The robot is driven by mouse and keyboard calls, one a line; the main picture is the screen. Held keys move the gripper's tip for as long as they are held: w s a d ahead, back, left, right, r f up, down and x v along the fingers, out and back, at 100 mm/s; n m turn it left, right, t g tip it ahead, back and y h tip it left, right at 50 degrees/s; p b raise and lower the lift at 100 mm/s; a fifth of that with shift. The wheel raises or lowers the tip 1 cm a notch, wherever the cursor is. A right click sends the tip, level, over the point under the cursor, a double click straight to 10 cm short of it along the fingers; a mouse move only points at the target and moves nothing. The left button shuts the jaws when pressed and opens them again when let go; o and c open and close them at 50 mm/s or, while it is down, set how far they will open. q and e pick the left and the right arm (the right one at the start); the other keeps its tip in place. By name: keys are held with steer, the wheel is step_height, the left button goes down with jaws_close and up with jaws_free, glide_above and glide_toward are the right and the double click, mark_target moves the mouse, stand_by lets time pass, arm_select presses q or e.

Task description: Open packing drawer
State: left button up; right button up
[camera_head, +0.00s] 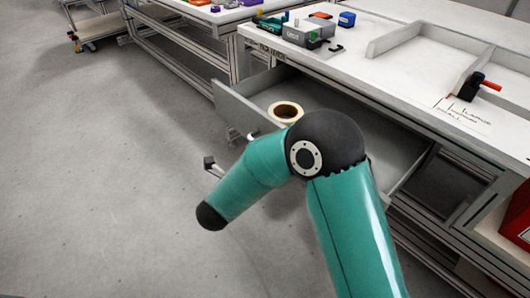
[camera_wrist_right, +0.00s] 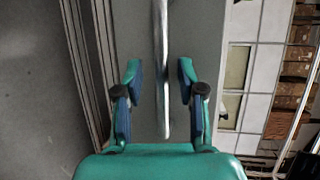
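The packing drawer (camera_head: 244,110) stands pulled out from under the workbench in the head view, with a cream ring-shaped roll (camera_head: 286,112) inside. In the right wrist view, its long metal handle (camera_wrist_right: 162,50) runs in front of the grey drawer front (camera_wrist_right: 215,30). My right gripper (camera_wrist_right: 160,88) is open, with one finger on each side of the handle and a visible gap to both. In the head view my right arm covers much of the drawer, and its gripper cannot be made out. My left gripper is in neither view.
The workbench top (camera_head: 370,80) above the drawer holds several small boxes, a grey divider (camera_head: 400,38) and a black-and-red tool (camera_head: 470,88). A red box (camera_head: 517,222) stands at the right edge. The floor (camera_head: 100,180) on the left is clear. A cart (camera_head: 95,28) stands far back.

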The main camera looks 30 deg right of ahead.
steer(key=v, duration=1)
steer(key=shift+s+d+f, duration=0.1)
steer(key=shift+f, duration=0.05)
